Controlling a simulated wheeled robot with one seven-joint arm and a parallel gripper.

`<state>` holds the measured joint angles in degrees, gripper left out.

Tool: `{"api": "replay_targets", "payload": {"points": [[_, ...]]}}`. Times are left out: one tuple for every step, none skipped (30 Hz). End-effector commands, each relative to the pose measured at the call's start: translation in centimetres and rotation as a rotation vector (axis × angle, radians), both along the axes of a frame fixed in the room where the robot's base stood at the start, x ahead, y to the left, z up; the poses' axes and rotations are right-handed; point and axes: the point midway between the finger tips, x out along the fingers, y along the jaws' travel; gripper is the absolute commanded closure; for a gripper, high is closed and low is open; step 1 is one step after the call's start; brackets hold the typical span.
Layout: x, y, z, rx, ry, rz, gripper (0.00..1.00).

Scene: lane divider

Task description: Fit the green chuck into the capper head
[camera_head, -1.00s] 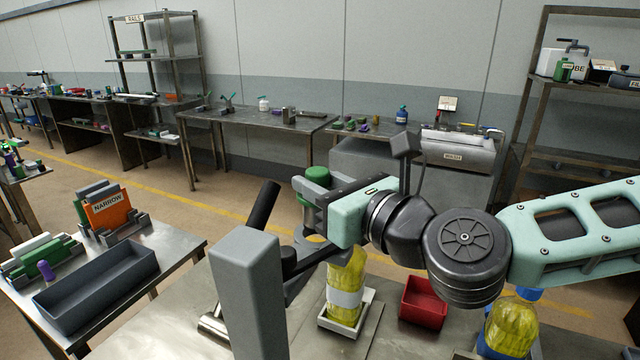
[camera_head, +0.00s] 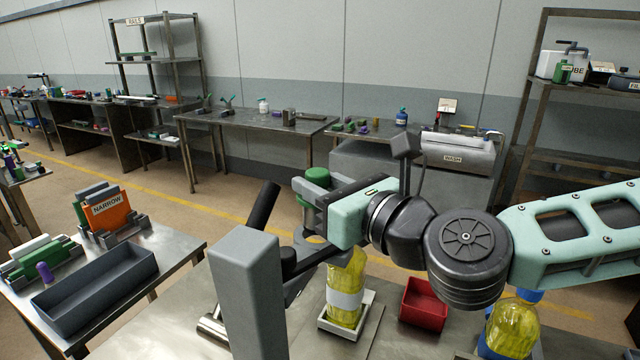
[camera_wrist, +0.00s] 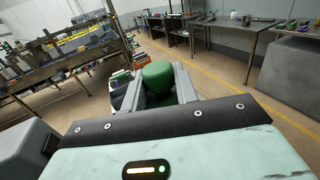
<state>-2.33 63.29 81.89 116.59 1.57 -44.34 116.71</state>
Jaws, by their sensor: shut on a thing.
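The green chuck (camera_wrist: 158,76) is a round green piece between the two fingers of my gripper (camera_wrist: 154,88) in the wrist view. In the head view the green chuck (camera_head: 317,178) shows at the front of my gripper (camera_head: 312,200), above and behind a yellow bottle. My gripper is shut on it. A grey ring-like part (camera_head: 312,243) sits just below the chuck; it may belong to the capper head, and I cannot tell whether they touch. A grey post (camera_head: 246,290) with a black handle (camera_head: 263,205) stands to the left of my gripper.
The yellow bottle (camera_head: 345,292) stands in a white tray (camera_head: 347,327) below my gripper. A red bin (camera_head: 424,303) and a second yellow bottle (camera_head: 512,328) stand to the right. A side table at left holds a grey tray (camera_head: 100,285) and an orange NARROW board (camera_head: 108,208).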

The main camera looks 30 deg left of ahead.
Motion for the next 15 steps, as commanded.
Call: {"api": "replay_targets", "payload": {"points": [[0.0,0.0,-0.2,0.001,0.0,0.0,0.97],[0.0,0.0,-0.2,0.001,0.0,0.0,0.97],[0.0,0.0,-0.3,0.001,0.0,0.0,0.97],[0.0,0.0,-0.4,0.001,0.0,0.0,0.97],[0.0,0.0,-0.5,0.001,0.0,0.0,0.97],[0.0,0.0,-0.6,0.001,0.0,0.0,0.97],[0.0,0.0,-0.7,0.001,0.0,0.0,0.97],[0.0,0.0,-0.7,0.001,0.0,0.0,0.97],[0.0,0.0,-0.8,0.001,0.0,0.0,0.97],[0.0,0.0,-0.9,0.001,0.001,0.0,0.97],[0.0,0.0,-1.0,0.001,0.001,0.0,0.97],[0.0,0.0,-1.1,0.001,0.001,0.0,0.97],[0.0,0.0,-1.1,0.001,0.001,0.0,0.97],[0.0,0.0,-1.2,0.001,0.001,0.0,0.97],[0.0,0.0,-1.3,0.001,0.001,0.0,0.97]]}}
